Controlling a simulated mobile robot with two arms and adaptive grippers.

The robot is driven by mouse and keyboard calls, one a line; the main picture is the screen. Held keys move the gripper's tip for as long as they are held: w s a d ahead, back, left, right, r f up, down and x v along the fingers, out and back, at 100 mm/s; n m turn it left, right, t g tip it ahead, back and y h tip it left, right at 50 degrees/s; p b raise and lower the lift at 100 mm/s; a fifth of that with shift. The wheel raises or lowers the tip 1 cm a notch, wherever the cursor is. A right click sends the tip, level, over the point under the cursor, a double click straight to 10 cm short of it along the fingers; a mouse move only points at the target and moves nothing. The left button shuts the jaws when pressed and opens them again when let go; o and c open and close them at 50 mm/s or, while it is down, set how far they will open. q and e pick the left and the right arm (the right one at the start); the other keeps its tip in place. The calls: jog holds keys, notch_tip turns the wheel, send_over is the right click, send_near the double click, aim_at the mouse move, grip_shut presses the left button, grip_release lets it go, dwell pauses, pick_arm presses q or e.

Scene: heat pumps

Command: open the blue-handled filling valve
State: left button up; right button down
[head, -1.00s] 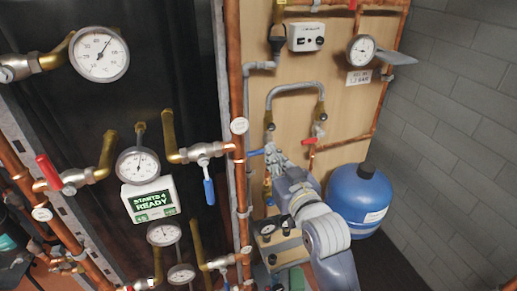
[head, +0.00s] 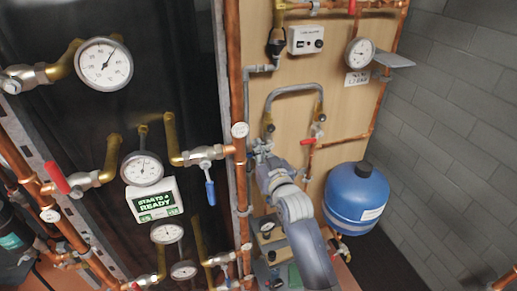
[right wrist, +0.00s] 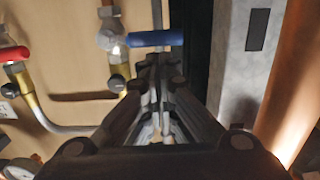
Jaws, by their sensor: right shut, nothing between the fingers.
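The blue handle (right wrist: 155,38) of the filling valve lies level across the top middle of the right wrist view, on a brass and silver valve body (right wrist: 112,45). In the head view my right gripper (head: 261,148) hides this handle, at the left foot of the grey looped hose (head: 292,88) on the wooden board. My right gripper also shows in the right wrist view (right wrist: 158,62), shut and empty, with its fingertips just below the handle. I cannot tell whether they touch it. My left gripper is not in view.
A red-handled valve (head: 308,141) sits right of the gripper. A copper pipe (head: 233,75) and grey post stand close on its left. Another blue-handled valve (head: 209,190) hangs on the black panel. A blue tank (head: 356,196) is lower right.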

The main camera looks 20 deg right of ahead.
jog(key=shift+a+f+n, duration=0.3)
jog(key=shift+f+n, duration=0.35)
jog(key=shift+n, duration=0.35)
dwell(0.3)
jog(key=d+f+n+h+b, duration=0.1)
jog(key=d+f+n+b, duration=0.2)
jog(key=f+n, duration=0.5)
jog(key=shift+d+f+n+t+b, duration=0.3)
jog(key=shift+n+b, duration=0.45)
jog(key=shift+n, duration=3.15)
jog(key=shift+r, duration=0.1)
